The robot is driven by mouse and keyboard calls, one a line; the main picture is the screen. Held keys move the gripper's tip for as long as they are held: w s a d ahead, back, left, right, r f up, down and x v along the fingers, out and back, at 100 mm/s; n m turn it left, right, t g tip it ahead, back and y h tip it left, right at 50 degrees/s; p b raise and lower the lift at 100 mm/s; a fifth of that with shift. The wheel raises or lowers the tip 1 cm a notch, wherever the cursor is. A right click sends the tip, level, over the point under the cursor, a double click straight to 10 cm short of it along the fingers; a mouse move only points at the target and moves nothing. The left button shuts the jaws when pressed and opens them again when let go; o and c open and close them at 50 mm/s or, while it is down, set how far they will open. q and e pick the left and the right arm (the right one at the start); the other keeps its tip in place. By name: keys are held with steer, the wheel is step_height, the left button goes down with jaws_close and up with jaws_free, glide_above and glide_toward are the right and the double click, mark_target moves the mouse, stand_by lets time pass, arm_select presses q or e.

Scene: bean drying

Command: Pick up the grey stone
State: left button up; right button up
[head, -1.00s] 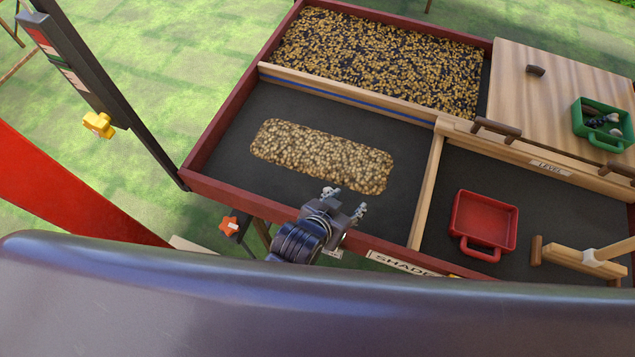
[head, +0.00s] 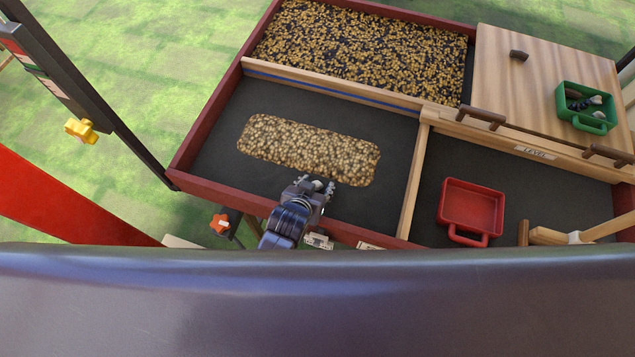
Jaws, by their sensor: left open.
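I cannot make out a grey stone for sure. A patch of pale beans (head: 300,148) lies on the dark bed of the near left compartment, and a stone among them cannot be told apart at this size. A green handled tray (head: 566,115) on the wooden board at the right holds a few small dark and whitish pieces, too small to name. My left gripper (head: 318,184) is open, at the near edge of the bean patch, above the compartment's front. Whether it touches the beans cannot be told. My right gripper is not in view.
A red handled tray (head: 470,207) and a wooden tool (head: 556,236) lie in the near right compartment. Wooden dividers (head: 412,185) separate the compartments. More beans (head: 360,50) fill the back compartment. A dark post with a yellow knob (head: 81,131) stands at the left.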

mark_target(317, 185)
arm_select(q)
steer(key=shift+w+f, duration=0.1)
steer(key=shift+f, duration=0.05)
steer(key=shift+c, duration=0.5)
steer(key=c, duration=1)
steer(key=shift+r, duration=0.2)
steer(key=shift+r+p, duration=0.5)
steer(key=shift+p, duration=0.15)
step_height(317, 185, up, 6)
steer(key=p, duration=0.5)
steer(key=shift+f, duration=0.15)
step_height(317, 185, up, 13)
